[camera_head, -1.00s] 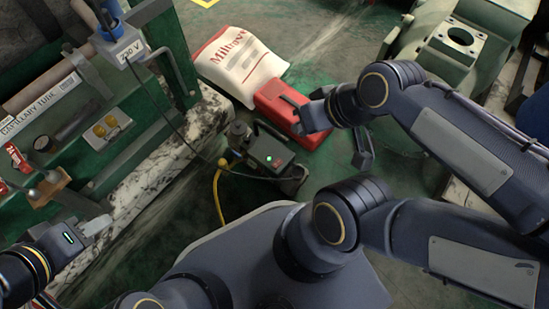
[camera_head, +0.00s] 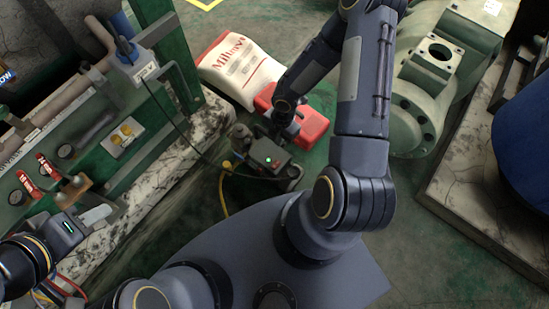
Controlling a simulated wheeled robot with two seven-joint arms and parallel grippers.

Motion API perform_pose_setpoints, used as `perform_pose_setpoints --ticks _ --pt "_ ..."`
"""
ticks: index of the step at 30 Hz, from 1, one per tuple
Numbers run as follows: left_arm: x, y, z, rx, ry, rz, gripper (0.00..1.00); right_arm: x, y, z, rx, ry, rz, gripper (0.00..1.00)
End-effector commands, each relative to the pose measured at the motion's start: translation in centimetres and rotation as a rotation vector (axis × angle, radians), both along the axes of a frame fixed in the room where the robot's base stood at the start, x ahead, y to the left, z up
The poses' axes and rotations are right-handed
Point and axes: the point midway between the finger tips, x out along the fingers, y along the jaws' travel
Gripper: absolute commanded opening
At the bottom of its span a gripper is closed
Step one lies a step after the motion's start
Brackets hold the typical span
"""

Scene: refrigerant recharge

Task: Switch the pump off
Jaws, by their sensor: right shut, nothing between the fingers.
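The pump (camera_head: 266,158) is a dark box-shaped unit standing on the green floor, with a lit green light on its top and a red spot beside the light. My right gripper (camera_head: 276,136) is shut and empty, pointing down just behind the pump's top. I cannot tell whether it touches the pump. The switch itself is too small to make out. My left gripper (camera_head: 98,214) is at the lower left, over the front of the bench, far from the pump. Whether its fingers are apart is unclear.
A red case (camera_head: 314,128) and a white sack (camera_head: 240,68) lie behind the pump. A yellow hose (camera_head: 222,192) and a dark cable run by the pump. The green bench with gauges (camera_head: 122,138) is at left, and a green machine (camera_head: 425,95) is at right.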

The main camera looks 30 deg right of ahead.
Motion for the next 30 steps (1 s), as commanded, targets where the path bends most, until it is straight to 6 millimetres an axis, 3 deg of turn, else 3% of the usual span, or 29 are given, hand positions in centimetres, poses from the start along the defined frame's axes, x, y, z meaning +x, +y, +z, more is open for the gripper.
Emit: perform_pose_setpoints --ticks 16,30 --pt "0.0 0.0 -0.5 0.000 0.000 0.000 0.36 -0.3 0.5 -1.7 0.013 0.003 0.035 0.00" --pt "0.0 0.0 -5.6 0.000 0.000 0.000 0.36 -0.8 1.7 -11.1 0.012 0.004 0.035 0.00"
